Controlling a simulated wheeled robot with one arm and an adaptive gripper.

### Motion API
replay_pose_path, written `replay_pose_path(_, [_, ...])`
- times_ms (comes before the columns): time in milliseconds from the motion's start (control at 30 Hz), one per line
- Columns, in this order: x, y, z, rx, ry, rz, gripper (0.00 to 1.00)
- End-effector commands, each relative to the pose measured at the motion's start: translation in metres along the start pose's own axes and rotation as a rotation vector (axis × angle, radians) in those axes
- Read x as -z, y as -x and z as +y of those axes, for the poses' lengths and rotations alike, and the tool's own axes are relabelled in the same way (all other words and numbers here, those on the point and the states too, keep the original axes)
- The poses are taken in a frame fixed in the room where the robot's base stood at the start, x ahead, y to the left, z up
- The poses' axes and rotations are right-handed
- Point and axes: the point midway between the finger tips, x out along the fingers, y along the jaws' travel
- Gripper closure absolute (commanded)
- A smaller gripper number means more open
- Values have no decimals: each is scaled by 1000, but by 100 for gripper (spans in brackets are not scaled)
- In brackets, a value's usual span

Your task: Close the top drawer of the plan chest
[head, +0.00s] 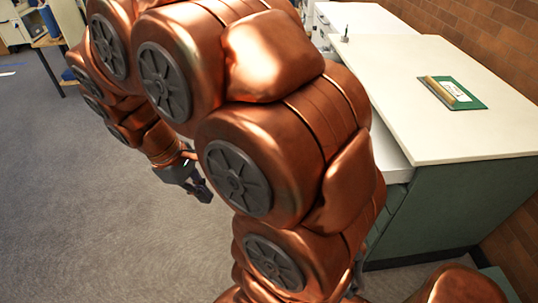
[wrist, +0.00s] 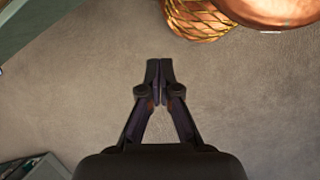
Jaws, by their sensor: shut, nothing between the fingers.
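The plan chest (head: 440,210) stands at the right in the head view, with green sides and a pale top. A pale open drawer (head: 390,152) sticks out from under the top's left edge. It seems to be the top drawer; my arm hides most of it and its front. My gripper (head: 203,190) is left of the chest, over the floor, apart from the visible part of the drawer. In the wrist view my gripper (wrist: 160,66) has its fingertips together and empty, with carpet behind them.
A brick wall (head: 500,40) runs along the right. Grey carpet (head: 60,180) is clear at the left. A table (head: 50,40) stands far back.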

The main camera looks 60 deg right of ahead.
Motion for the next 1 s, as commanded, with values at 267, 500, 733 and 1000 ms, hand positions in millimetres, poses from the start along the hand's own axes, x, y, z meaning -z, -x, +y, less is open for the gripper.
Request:
replay_pose_path(267, [40,-17,74,-60,118,-108,100])
replay_pose_path(500, [65,-41,139,-96,211,-213,100])
replay_pose_path(733, [82,-72,202,-115,290,-324,100])
replay_pose_path(1000, [89,-105,256,-117,355,-434,100])
